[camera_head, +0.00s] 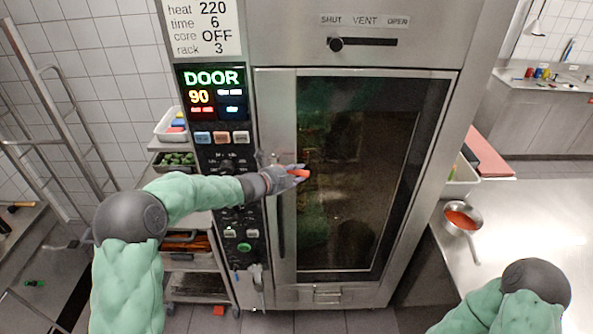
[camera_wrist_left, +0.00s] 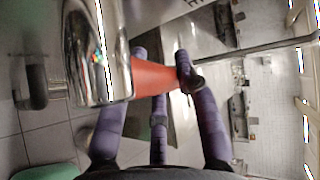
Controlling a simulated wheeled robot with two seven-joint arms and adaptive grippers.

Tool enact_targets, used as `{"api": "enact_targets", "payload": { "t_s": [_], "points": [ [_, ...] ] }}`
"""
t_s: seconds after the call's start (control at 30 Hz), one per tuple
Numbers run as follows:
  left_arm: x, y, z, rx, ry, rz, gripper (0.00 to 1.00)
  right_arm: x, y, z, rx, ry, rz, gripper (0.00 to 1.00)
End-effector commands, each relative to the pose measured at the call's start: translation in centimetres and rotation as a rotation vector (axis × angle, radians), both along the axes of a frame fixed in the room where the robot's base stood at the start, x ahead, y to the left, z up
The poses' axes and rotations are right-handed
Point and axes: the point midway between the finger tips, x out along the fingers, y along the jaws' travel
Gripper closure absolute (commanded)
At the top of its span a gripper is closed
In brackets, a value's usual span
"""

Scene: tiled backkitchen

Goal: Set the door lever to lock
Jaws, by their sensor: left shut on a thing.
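The oven door (camera_head: 286,200) is a steel-framed door with a dark glass window, and it looks closed. The door lever (camera_head: 300,173) has a red-orange grip and sits at the door's left edge, pointing roughly right. My left gripper (camera_head: 290,175) is shut around this lever. In the left wrist view the red grip (camera_wrist_left: 156,76) lies between my purple fingers (camera_wrist_left: 165,85), beside a shiny chrome part (camera_wrist_left: 97,50). My fingers hide part of the lever in the head view. My right gripper is out of view; only part of that arm shows at the lower right.
The control panel (camera_head: 222,150) left of the door shows "DOOR" and "90". A vent slider (camera_head: 362,42) is above the door. A rack trolley (camera_head: 190,262) stands at left. A steel counter (camera_head: 530,215) with a pan of red sauce (camera_head: 461,219) is at right.

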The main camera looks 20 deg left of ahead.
Motion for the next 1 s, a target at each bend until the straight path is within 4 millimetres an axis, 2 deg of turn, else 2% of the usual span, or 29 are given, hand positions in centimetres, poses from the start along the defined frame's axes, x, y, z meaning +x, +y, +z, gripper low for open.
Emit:
{"api": "enact_targets", "payload": {
  "t_s": [0.6, 1.0],
  "points": [
    [-0.8, 2.4, -3.4, 0.564, 0.167, -0.001, 1.00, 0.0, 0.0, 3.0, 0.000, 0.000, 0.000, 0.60],
    [-1.5, 4.8, -4.7, 0.921, 0.269, -0.001, 1.00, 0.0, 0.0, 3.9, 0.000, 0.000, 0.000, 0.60]
  ]
}}
